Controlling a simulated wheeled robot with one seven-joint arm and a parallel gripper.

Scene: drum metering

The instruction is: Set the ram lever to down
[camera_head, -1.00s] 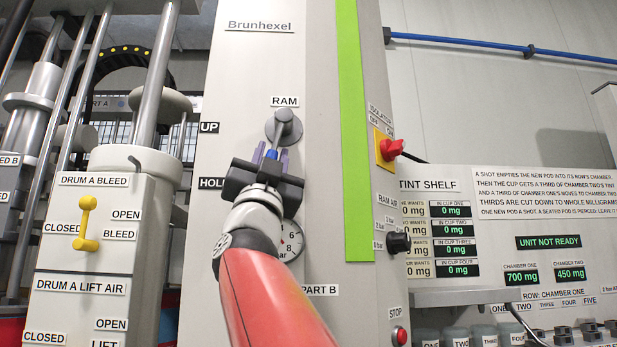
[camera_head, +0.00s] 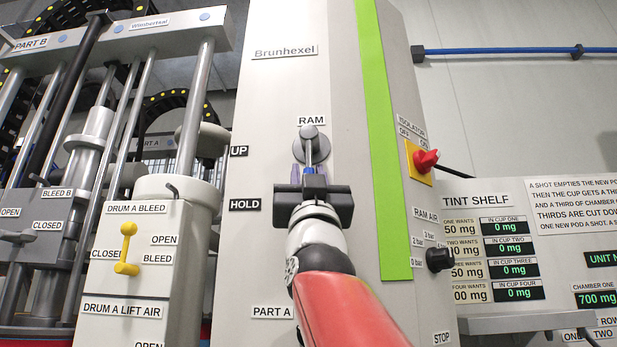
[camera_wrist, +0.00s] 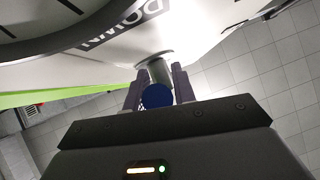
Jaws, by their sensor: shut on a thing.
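The RAM lever has a round grey hub (camera_head: 311,144) on the pale Brunhexel column, under the RAM label (camera_head: 311,120). Its metal shaft (camera_head: 309,158) hangs straight down from the hub into my gripper (camera_head: 313,178). My gripper is shut on the lever's handle from the front. In the wrist view the lever's blue end (camera_wrist: 157,96) and grey shaft (camera_wrist: 159,72) sit between the two fingers (camera_wrist: 155,88). The DOWN label (camera_wrist: 125,25) shows in the wrist view. My gripper and arm hide the column below the hub in the head view.
The UP label (camera_head: 239,151) and HOLD label (camera_head: 245,204) are left of the lever. A red isolator knob (camera_head: 426,161) and a black RAM AIR knob (camera_head: 439,259) are on the right side. A yellow bleed lever (camera_head: 127,249) stands at left.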

